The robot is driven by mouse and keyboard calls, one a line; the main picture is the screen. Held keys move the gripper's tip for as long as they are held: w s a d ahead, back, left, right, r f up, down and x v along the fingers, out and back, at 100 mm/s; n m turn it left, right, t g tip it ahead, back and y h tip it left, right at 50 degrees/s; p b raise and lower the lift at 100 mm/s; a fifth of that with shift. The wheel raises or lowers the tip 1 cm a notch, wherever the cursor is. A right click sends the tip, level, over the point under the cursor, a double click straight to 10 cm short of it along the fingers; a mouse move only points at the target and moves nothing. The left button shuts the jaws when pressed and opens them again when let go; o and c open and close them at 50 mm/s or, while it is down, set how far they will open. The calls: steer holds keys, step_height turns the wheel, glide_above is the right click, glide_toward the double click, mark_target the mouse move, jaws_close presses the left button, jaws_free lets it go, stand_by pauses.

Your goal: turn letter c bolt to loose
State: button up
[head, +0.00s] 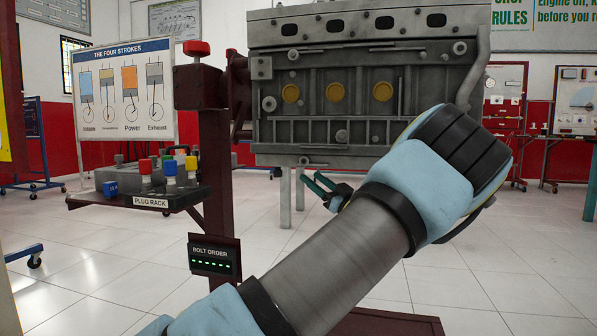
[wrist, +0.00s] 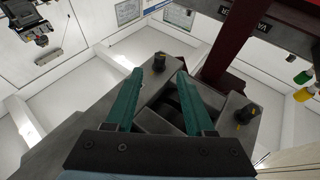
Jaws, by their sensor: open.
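The grey engine block (head: 365,105) hangs on a dark red stand. No letter c can be read on any bolt, so I cannot tell which one it is. In the wrist view a dark bolt-like knob with yellow marks (wrist: 159,62) stands on a grey surface, in line with the gap between my fingertips. A second dark knob (wrist: 246,113) sits to the right. My gripper (wrist: 160,73) is open with nothing between its green fingers. In the head view my gripper (head: 322,184) shows small below the block's lower edge, partly hidden by my arm.
A plug rack (head: 150,202) with coloured plugs stands at the left. A bolt order display (head: 214,258) is on the red post (head: 216,150). A four strokes board (head: 125,90) is behind the rack. Tiled floor is open below the block.

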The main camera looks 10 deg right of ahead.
steer(key=b+x, duration=0.1)
steer(key=x, duration=0.6)
steer(key=shift+w+b, duration=0.15)
steer(key=shift+b, duration=0.2)
steer(key=shift+r, duration=0.1)
jaws_close()
